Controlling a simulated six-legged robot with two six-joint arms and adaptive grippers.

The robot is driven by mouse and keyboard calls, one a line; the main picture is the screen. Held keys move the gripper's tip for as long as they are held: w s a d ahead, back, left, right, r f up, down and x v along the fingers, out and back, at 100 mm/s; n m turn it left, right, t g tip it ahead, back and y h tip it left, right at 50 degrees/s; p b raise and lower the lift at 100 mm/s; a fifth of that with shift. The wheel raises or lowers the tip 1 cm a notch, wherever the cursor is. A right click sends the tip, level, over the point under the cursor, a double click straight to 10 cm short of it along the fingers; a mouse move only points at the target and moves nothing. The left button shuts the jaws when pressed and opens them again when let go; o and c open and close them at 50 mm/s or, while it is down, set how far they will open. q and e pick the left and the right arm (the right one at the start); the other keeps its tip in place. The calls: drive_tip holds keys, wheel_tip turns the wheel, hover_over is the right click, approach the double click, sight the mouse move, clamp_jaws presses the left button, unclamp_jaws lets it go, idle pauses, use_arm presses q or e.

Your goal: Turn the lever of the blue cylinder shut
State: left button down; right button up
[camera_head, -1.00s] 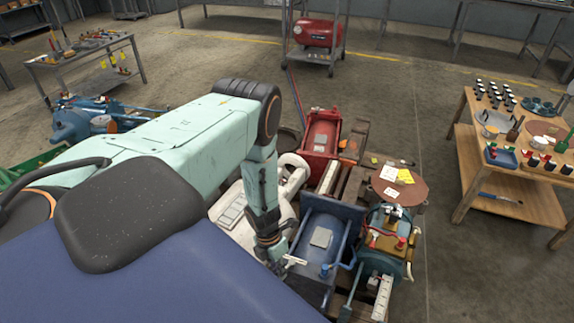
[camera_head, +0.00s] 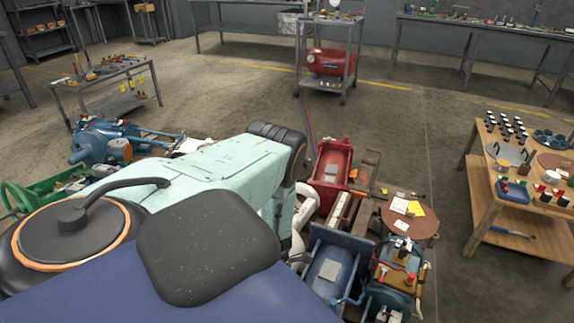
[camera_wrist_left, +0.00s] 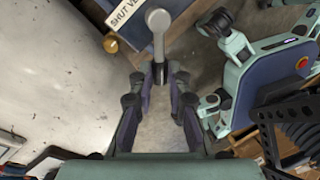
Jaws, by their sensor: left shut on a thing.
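The blue cylinder (camera_head: 328,268) lies at the lower middle of the head view, with a grey plate on top. The grey lever (camera_wrist_left: 158,36) has a round hub and points down toward my left gripper. My left gripper (camera_wrist_left: 162,72) is shut on the lever's end, a finger on each side. A tag (camera_wrist_left: 125,16) reading "SHUT VE…" is beside the hub, partly cut off. In the head view my own arm and shoulder hide the left gripper and lever. My right gripper is not in view.
A red cylinder (camera_head: 331,163) lies behind the blue one. A teal unit with red knobs (camera_head: 393,272) stands close on the right, near a round brown drum top (camera_head: 410,218) with papers. A wooden bench (camera_head: 480,210) is farther right. Floor between drum and bench is clear.

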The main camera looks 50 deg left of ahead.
use_arm(q)
drive_tip(key=shift+w, duration=0.1)
idle(0.5)
drive_tip(key=c, duration=1.3)
unclamp_jaws()
drive_tip(key=v, duration=0.7)
drive_tip(key=shift+r, duration=0.3)
